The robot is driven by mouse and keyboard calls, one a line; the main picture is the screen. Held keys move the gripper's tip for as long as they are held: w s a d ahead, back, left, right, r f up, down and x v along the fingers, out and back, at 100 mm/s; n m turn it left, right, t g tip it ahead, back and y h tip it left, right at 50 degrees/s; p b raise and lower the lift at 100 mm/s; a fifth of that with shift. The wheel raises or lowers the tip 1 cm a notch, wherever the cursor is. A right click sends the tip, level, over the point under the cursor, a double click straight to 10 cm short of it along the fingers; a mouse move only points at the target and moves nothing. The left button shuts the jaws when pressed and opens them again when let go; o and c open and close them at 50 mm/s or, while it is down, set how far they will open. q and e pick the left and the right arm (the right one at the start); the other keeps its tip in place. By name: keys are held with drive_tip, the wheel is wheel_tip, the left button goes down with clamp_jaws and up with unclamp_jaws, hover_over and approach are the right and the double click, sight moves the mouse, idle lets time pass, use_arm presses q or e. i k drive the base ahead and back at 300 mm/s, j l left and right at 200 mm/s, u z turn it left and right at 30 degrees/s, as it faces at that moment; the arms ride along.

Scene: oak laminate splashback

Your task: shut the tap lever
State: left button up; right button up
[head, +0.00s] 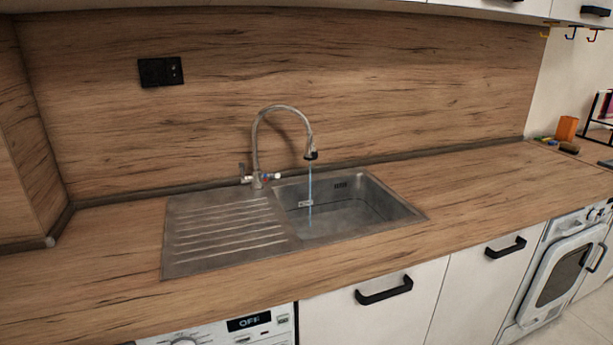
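The tap (256,140) stands at the back edge of the sink, with a tall curved metal neck that arches to the right. Its spout (311,154) points down, and a thin bluish stream of water (310,190) runs from it into the basin (350,212). At the tap's base a small lever (275,177) with a pale end sticks out to the right. Another small handle-like part (243,173) shows on the left of the base; its exact form is too small to tell. Neither of my grippers is in view.
The ribbed drainboard (225,235) lies left of the basin. The wooden worktop (480,190) is clear around the sink. A black socket (161,71) is on the splashback. An orange object (566,128) and small items stand at the far right. Black drawer handles (384,290) project from the front.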

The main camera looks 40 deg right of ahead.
sight(243, 178)
drive_tip(key=z, duration=0.75)
